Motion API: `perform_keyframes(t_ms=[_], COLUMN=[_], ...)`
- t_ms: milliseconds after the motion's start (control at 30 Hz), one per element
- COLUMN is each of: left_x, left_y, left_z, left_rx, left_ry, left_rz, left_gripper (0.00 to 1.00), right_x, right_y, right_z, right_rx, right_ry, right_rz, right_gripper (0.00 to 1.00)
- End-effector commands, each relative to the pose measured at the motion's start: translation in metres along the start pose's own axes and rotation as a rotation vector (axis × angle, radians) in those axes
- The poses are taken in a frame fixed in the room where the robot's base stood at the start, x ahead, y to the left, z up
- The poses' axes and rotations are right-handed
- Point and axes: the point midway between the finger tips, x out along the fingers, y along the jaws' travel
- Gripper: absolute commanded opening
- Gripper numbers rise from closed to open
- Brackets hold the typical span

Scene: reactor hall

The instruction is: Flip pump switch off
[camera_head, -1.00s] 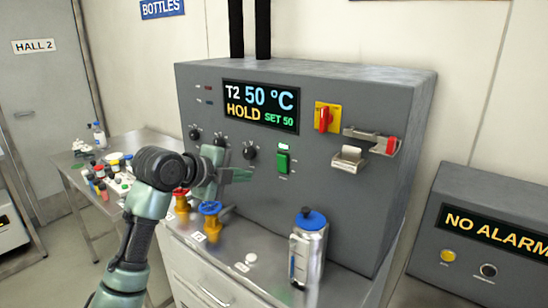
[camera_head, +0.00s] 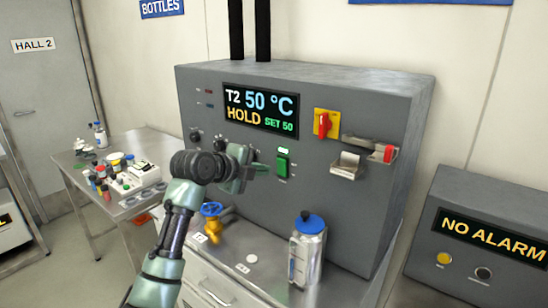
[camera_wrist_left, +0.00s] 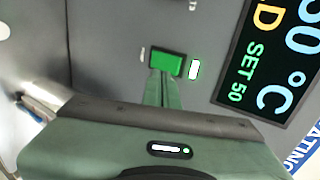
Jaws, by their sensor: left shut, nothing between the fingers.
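A green switch (camera_head: 283,163) sits on the front of the grey cabinet (camera_head: 340,215), below the temperature display (camera_head: 260,109). A small lit indicator (camera_head: 283,151) is just above it. In the left wrist view the green switch (camera_wrist_left: 167,65) is straight beyond the fingertips, with the lit indicator (camera_wrist_left: 195,69) beside it. My left gripper (camera_head: 264,167) is shut and empty, just left of the switch in the head view. In the left wrist view its fingers (camera_wrist_left: 163,82) overlap the switch's lower edge; I cannot tell whether they touch it. My right gripper is not in view.
A red-and-yellow rotary switch (camera_head: 326,123) and a bracket with a red part (camera_head: 383,153) are right of the switch. A blue-capped metal bottle (camera_head: 308,250) and a blue-handled valve (camera_head: 211,215) stand below. A cluttered side table (camera_head: 75,165) is left.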

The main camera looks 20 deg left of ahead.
Motion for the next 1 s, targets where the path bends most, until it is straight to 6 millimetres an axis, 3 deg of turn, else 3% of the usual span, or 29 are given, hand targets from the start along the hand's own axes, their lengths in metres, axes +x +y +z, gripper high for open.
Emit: perform_keyframes(t_ms=[100, 333, 1000], left_x=[0.021, 0.045, 0.056], left_y=[-0.009, -0.021, -0.027], left_z=[-0.001, 0.000, 0.000], left_rx=[-0.004, -0.001, 0.000], left_ry=[0.003, 0.000, 0.000], left_rz=[-0.001, -0.001, -0.001], left_gripper=[0.00, 0.00, 0.00], right_x=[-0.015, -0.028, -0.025], right_y=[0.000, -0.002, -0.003], right_z=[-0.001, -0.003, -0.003], right_rx=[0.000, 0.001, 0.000], right_ry=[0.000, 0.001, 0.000], right_rz=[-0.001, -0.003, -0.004], right_gripper=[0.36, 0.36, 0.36])
